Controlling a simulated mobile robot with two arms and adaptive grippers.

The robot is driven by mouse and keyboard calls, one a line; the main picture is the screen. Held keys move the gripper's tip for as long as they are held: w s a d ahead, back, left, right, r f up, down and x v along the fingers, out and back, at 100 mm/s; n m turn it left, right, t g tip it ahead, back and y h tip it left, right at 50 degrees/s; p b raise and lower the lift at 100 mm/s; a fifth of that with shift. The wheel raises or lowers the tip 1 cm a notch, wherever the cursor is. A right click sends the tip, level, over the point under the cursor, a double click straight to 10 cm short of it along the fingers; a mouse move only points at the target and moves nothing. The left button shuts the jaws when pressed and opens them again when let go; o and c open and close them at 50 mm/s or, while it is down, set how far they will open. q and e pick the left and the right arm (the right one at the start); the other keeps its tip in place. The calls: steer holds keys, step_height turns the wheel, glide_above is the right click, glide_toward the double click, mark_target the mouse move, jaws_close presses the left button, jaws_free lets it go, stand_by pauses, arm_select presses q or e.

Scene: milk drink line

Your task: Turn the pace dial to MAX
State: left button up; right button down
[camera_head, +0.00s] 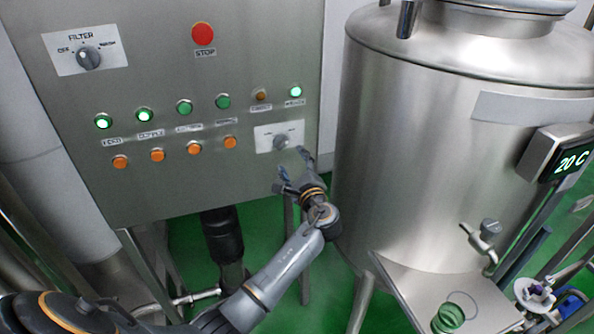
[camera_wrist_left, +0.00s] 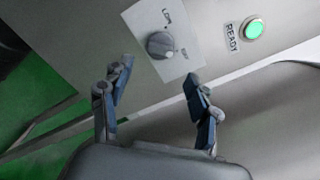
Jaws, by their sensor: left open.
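The pace dial (camera_head: 281,142) is a small grey knob on a white plate at the lower right of the steel control panel. In the left wrist view the dial (camera_wrist_left: 160,45) sits on its white plate, with a "LOW" label above it and a second label at its right that is too small to read surely. My left gripper (camera_head: 292,172) is just below and in front of the dial. In the left wrist view its open fingers (camera_wrist_left: 157,88) stand apart, with the dial beyond the tips and nothing between them. My right gripper does not show.
The panel (camera_head: 230,60) also carries a filter dial (camera_head: 88,58), a red stop button (camera_head: 203,33), and several green and orange lights or buttons. The lit READY lamp (camera_wrist_left: 253,29) is near the dial. A large steel tank (camera_head: 420,150) stands close to the right.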

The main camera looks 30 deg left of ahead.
arm_select(q)
steer(key=v, duration=0.4)
steer(key=shift+s, duration=0.1)
stand_by(0.3)
steer(key=s+d+f+g+h+b, duration=0.1)
steer(key=s+d+f+h, duration=0.2)
steer(key=f, duration=1.3)
steer(key=s+d+f+g+h+b, duration=0.15)
steer(key=s+f+h, duration=0.25)
steer(key=f, duration=1.2)
steer(key=s+d+f+n+g+h, duration=0.3)
steer(key=s+f+n+g+h, duration=0.15)
steer(key=s+f, duration=1.35)
steer(key=s+d+f+n+g+h+b, duration=0.1)
steer(key=s+f+n, duration=0.4)
steer(key=s, duration=0.9)
steer(key=s+d+f+n+g+h+b, duration=0.1)
steer(key=s+d+f+n+g, duration=0.1)
steer(key=s+f+n, duration=0.3)
steer(key=s+f, duration=0.4)
steer(key=s, duration=0.6)
steer(key=shift+g, duration=0.3)
